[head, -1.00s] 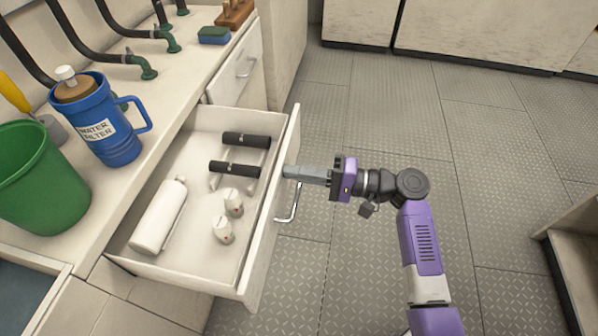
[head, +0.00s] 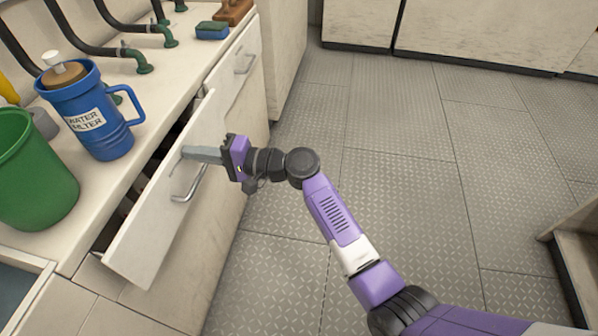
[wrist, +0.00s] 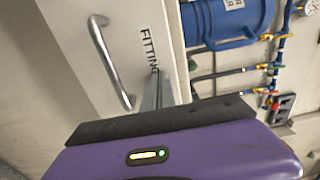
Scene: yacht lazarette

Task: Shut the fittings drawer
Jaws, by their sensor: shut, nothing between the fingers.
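The fittings drawer (head: 150,225) is a white drawer under the counter, now open only a little, with a dark gap behind its front. Its inside is almost wholly hidden. Its metal bar handle (head: 190,184) is on the front face. In the wrist view the drawer front (wrist: 85,25) fills the upper left, with the handle (wrist: 108,62) and a partly hidden label (wrist: 148,50) beginning "FITTING". My gripper (head: 186,152) is shut and empty, its fingertips at the drawer front near the upper edge, beside the handle. They seem to touch the front.
A blue water filter jug (head: 92,112) and a green bucket (head: 35,175) stand on the counter near its edge. A second drawer (head: 235,75) beyond is closed. The patterned floor (head: 400,150) to the right is clear.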

